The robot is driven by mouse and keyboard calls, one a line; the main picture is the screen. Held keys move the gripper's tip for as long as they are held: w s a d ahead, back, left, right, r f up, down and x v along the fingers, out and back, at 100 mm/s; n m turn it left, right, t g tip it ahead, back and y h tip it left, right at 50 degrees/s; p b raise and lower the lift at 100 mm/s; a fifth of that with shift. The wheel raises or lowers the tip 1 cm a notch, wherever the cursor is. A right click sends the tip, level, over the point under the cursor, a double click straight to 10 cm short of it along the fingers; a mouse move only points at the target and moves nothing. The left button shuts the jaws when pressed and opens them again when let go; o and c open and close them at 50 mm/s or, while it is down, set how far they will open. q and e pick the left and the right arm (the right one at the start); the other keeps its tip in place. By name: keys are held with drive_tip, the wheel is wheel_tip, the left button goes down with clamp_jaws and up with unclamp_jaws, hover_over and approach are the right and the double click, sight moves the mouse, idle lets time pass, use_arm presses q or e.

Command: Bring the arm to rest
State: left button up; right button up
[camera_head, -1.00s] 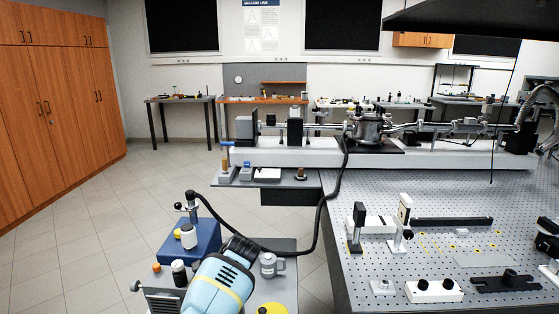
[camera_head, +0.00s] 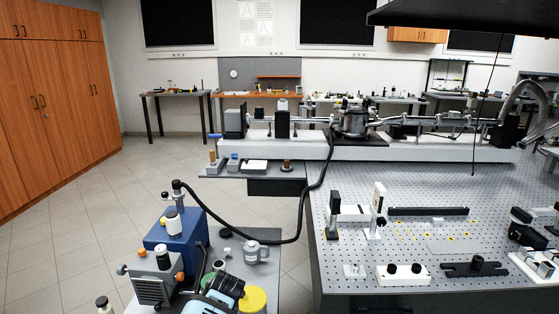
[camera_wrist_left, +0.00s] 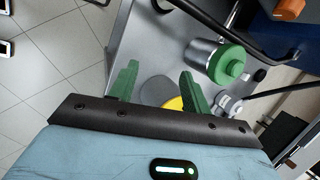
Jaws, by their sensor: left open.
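My left arm shows at the bottom edge of the head view, with its light blue body and black gripper end (camera_head: 228,288) over the small grey side table (camera_head: 262,235). In the left wrist view the two green fingers of my left gripper (camera_wrist_left: 159,88) are spread apart with nothing between them. My right gripper is not in view.
The perforated optics table (camera_head: 420,225) stands to the right. Tiled floor (camera_head: 70,250) is open at left.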

use_arm(q)
drive_tip(key=s+a+f+n+t+h, duration=0.3)
drive_tip(key=s+f+n, duration=0.4)
drive_tip(key=s+f, duration=0.9)
drive_tip(key=s+r+n+t+h, duration=0.1)
drive_tip(key=s+r+n, duration=0.2)
drive_tip(key=s, duration=0.8)
drive_tip(key=s+r+n+t+h, duration=0.1)
drive_tip(key=s+r, duration=0.4)
drive_tip(key=s, duration=0.6)
drive_tip(key=shift+s+a+n+t, duration=0.15)
drive_tip(key=shift+n+t, duration=0.35)
drive_tip(key=shift+n, duration=0.7)
